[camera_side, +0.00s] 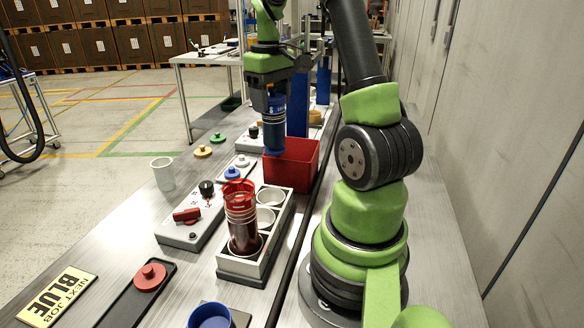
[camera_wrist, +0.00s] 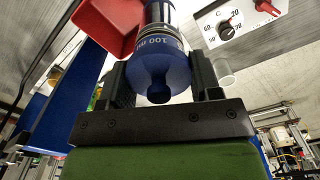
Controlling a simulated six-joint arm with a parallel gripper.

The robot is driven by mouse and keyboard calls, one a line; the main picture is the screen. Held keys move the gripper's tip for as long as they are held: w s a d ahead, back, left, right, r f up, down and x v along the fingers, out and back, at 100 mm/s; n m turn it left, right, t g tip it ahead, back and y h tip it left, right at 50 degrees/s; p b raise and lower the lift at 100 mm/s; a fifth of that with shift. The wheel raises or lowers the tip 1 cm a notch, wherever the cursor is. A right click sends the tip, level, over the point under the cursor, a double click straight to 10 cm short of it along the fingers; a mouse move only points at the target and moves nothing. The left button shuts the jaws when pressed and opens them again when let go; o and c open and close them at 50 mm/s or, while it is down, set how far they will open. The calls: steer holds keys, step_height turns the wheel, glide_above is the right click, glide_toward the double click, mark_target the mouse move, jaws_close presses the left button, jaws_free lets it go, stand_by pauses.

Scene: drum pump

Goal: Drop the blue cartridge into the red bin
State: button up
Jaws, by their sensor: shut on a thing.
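The blue cartridge (camera_side: 275,124) hangs upright in my gripper (camera_side: 272,90) in the side view. In the wrist view the cartridge (camera_wrist: 158,65) sits between the two black fingers of my gripper (camera_wrist: 160,85), which is shut on it. The red bin (camera_side: 297,163) stands on the bench, and the cartridge's lower end shows in front of the bin's left part. In the wrist view the red bin (camera_wrist: 108,25) lies to the upper left of the cartridge. I cannot tell whether the cartridge's lower end is over the bin's opening or beside it.
A white rack (camera_side: 255,262) holds a dark red cartridge (camera_side: 243,225) and has two empty round holes. A control box (camera_side: 190,228), a clear cup (camera_side: 163,173), coloured knobs and a yellow "NEXT JOB BLUE" sign (camera_side: 57,297) lie on the bench. Blue posts (camera_side: 298,105) stand behind the bin.

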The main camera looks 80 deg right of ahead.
steer(key=s+d, duration=0.2)
steer(key=d, duration=0.8)
step_height(320, 180, down, 6)
steer(key=shift+f, duration=0.2)
steer(key=o, duration=1.3)
steer(key=shift+o, duration=0.2)
steer(key=shift+r, duration=0.1)
step_height(320, 180, up, 10)
